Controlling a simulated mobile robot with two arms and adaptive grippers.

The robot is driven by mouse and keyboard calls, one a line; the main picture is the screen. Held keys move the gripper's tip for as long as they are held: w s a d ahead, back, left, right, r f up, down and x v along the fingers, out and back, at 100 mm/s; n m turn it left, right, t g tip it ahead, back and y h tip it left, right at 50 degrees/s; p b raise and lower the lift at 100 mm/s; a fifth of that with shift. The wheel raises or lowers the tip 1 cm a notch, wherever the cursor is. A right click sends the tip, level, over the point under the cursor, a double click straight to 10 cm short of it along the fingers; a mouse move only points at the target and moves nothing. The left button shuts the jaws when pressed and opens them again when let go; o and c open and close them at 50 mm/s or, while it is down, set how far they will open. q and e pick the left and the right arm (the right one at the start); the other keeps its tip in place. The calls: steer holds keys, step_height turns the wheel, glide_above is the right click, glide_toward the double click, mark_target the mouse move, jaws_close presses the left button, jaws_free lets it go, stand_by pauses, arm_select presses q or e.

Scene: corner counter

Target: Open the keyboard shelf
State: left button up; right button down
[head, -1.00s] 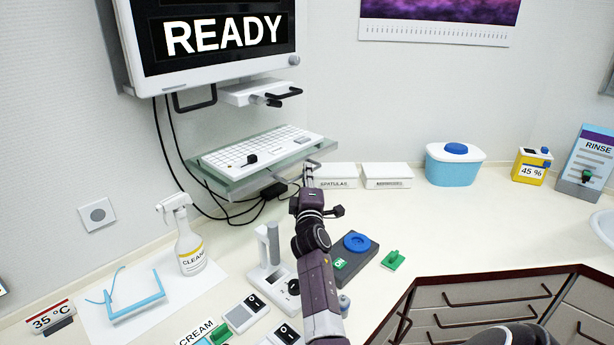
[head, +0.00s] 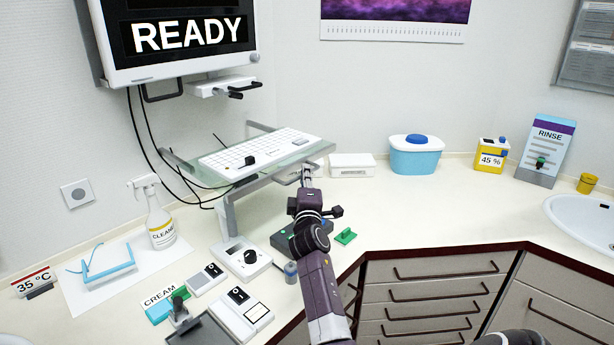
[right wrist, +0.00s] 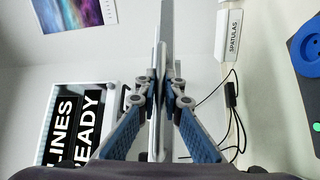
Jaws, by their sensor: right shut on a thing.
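The keyboard shelf is a glass tray (head: 312,154) with a white keyboard (head: 262,150) on it, below the monitor in the head view. It stands out from the wall, with grey rails showing behind it. My right gripper (head: 307,176) is at the front edge of the shelf, shut on its grey handle (head: 292,181). In the right wrist view, the two blue-padded fingers (right wrist: 160,88) close on the thin handle from both sides, and the shelf is seen edge-on. My left gripper is not in view.
A monitor reading READY (head: 190,38) hangs above the shelf. A spray bottle (head: 160,222), a white control box (head: 243,258) and a green block (head: 346,236) stand on the counter below. A blue tub (head: 415,158) is to the right. The right counter's front part is clear.

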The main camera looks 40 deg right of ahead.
steer(key=shift+w+f, duration=0.1)
steer(key=shift+w, duration=0.05)
steer(key=c, duration=2.1)
jaws_free()
steer(key=shift+a, duration=0.1)
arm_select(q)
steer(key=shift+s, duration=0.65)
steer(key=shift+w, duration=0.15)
arm_select(e)
steer(key=v, duration=1.2)
